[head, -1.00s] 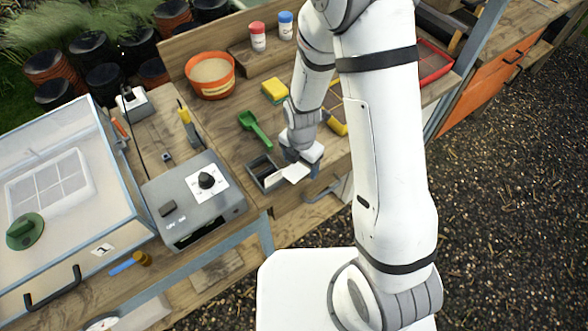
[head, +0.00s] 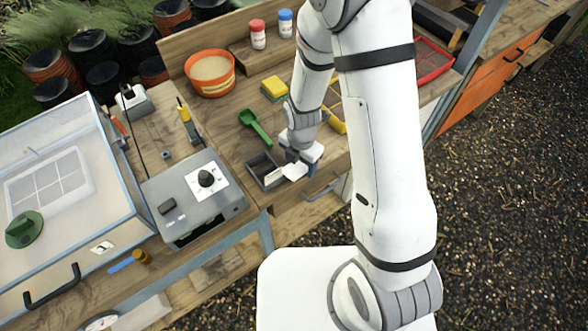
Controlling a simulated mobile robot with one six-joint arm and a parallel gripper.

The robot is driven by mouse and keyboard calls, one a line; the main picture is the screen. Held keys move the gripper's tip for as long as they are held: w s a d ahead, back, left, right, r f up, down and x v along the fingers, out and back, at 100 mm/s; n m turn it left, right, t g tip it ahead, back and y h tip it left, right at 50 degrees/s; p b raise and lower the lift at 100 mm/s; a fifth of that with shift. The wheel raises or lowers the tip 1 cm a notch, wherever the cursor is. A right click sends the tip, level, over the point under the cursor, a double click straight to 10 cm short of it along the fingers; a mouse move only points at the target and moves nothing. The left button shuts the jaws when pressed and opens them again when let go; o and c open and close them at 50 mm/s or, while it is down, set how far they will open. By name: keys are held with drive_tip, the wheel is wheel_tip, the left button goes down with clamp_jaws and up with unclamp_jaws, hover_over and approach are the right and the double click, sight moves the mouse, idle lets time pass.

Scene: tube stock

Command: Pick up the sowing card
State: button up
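A small white card (head: 294,172), which looks like the sowing card, is at the right end of a small dark open box (head: 257,178) on the wooden bench. Another pale piece (head: 273,175) shows at the box's front right. My gripper (head: 300,164) is low over the bench, right at the white card. Its fingers are small and partly hidden by the card and the wrist, so I cannot tell whether they are closed on it or only beside it.
A grey control box (head: 190,205) stands left of the dark box. A green scoop (head: 256,128), a yellow sponge (head: 274,88) and an orange pot (head: 210,74) lie behind. The bench's front edge and a drawer handle (head: 322,190) are close to my gripper.

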drive_tip(key=c, duration=0.8)
